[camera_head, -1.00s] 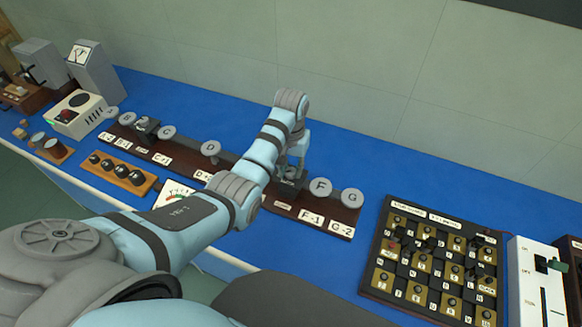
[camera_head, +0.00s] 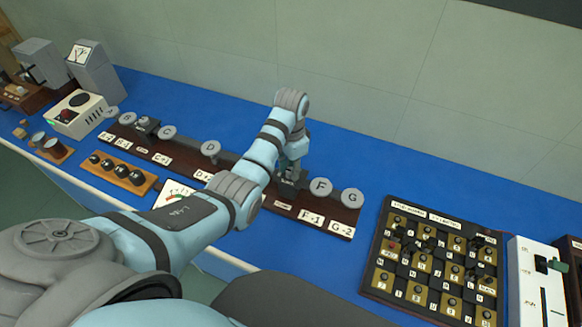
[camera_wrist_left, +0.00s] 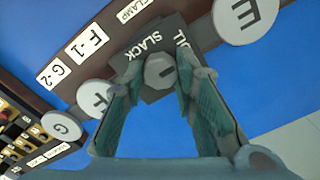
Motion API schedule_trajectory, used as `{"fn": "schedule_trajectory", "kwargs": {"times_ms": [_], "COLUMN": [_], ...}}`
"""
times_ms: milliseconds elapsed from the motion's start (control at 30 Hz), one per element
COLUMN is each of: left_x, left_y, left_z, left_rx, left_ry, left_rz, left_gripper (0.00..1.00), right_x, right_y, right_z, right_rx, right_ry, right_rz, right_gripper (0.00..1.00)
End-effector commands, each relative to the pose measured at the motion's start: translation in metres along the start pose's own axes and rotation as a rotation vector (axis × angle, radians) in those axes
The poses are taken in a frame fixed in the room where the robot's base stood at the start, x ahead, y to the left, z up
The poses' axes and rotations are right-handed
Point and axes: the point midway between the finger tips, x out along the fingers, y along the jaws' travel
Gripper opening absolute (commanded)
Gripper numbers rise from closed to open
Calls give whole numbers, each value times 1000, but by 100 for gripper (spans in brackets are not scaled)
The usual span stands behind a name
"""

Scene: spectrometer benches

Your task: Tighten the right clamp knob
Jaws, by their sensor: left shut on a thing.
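The right clamp (camera_head: 290,183) is a dark block on the long brown rail, between the round plates E and F. In the left wrist view its grey round knob (camera_wrist_left: 160,71) has a dark line across it. The block (camera_wrist_left: 178,33) beside it reads "SLACK", and a second word is partly hidden by a finger. My left gripper (camera_wrist_left: 159,74) comes down from above and is shut on the knob, one finger on each side. In the head view my left gripper (camera_head: 290,166) hides most of the knob. My right gripper is not in view.
The brown rail (camera_head: 330,222) carries several lettered discs, with plate F (camera_head: 320,187) close beside the clamp. A second clamp (camera_head: 146,125) stands at the rail's left. A plugboard (camera_head: 376,282) lies to the right. Blue bench top (camera_head: 420,185) is clear behind the rail.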

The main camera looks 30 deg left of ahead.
Motion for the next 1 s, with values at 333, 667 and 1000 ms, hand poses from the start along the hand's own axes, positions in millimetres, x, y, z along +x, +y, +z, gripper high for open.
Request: {"fn": "schedule_trajectory", "kwargs": {"times_ms": [333,667,1000], "left_x": [-1,-1,0], "left_y": [0,0,0], "left_z": [-2,-1,0], "left_rx": [15,13,13], "left_ry": [5,3,1], "left_rz": [-2,-1,-1], "left_gripper": [0,46,46], "right_x": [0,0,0], "right_y": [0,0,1], "right_z": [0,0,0], "right_rx": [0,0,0], "right_ry": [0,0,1], "right_rz": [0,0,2], "right_gripper": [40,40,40]}}
